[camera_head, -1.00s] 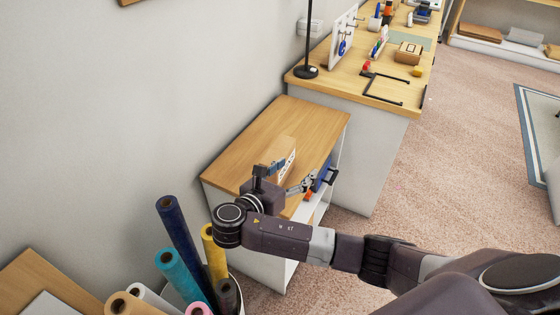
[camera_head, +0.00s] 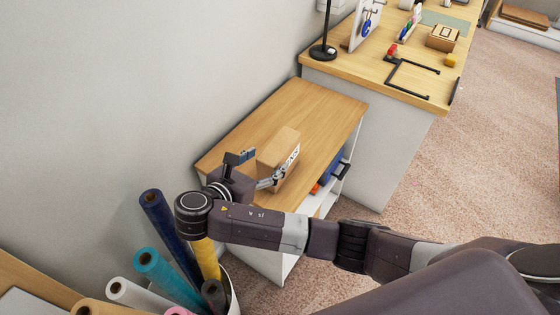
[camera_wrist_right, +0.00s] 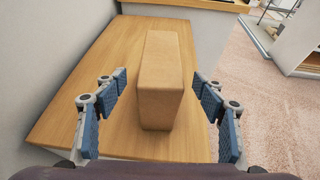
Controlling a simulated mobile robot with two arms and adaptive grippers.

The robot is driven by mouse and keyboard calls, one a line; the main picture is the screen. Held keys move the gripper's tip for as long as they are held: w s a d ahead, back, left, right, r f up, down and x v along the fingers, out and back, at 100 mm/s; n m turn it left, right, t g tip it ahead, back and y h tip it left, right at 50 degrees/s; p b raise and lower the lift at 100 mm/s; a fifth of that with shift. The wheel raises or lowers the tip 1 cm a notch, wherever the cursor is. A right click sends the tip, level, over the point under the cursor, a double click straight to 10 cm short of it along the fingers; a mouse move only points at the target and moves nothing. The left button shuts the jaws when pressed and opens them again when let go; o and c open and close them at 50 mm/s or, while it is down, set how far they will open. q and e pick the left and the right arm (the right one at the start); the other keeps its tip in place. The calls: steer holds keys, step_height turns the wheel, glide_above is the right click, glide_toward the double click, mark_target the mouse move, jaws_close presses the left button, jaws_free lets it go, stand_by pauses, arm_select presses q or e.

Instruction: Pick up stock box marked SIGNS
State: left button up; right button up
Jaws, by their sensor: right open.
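The stock box (camera_head: 277,155) is a brown cardboard box standing on the small wooden-topped cabinet (camera_head: 305,105). A white label with dark print shows on its right side in the head view, too small to read for certain. My right gripper (camera_head: 258,169) is at the near end of the box. In the right wrist view the box (camera_wrist_right: 161,80) stands between and ahead of the open blue-padded fingers of my right gripper (camera_wrist_right: 160,115), with a gap on each side. My left gripper is not in view.
Rolls of coloured sheet (camera_head: 165,235) stand in a bin at the lower left, close under my right arm. A workbench (camera_head: 345,65) with a black lamp stand (camera_head: 323,50) and tools adjoins the cabinet. Blue and orange items (camera_head: 328,172) sit on the shelf below. A wall borders the left.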

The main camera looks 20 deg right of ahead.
mark_target(285, 146)
steer(key=f, duration=0.2)
steer(key=shift+w+d+f, duration=0.2)
steer(key=shift+d+f, duration=0.05)
steer(key=shift+f, duration=0.05)
steer(key=x, duration=0.7)
steer(key=shift+d+f, duration=0.15)
steer(key=c, duration=1.7)
